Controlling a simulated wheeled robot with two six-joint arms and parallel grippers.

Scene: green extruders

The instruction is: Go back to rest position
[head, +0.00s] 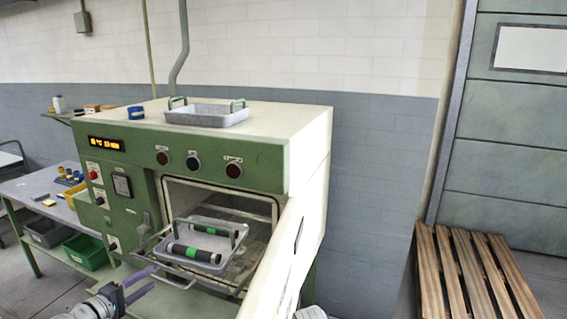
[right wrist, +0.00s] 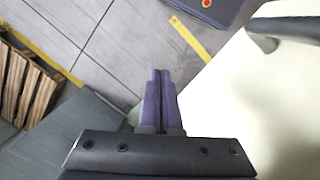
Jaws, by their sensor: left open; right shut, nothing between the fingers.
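My left gripper (head: 135,290) is at the bottom left in the head view, its purple fingers apart and empty, in front of the green oven (head: 270,165) and below its open chamber. A grey tray (head: 236,229) with green handles sits on the rack at the chamber mouth. It holds two dark cylinders with green bands (head: 191,253). The left gripper is apart from the tray. My right gripper (right wrist: 160,75) shows in the right wrist view, its purple fingers together with nothing between them, above the floor and beside a pale panel. In the head view its fingers do not show.
The open oven door (head: 275,265) stands out toward me. A second tray (head: 207,116) and a blue roll (head: 135,113) are on the oven top. A side table (head: 32,188) with bins is at the left. A wooden pallet (head: 455,275) lies at the right.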

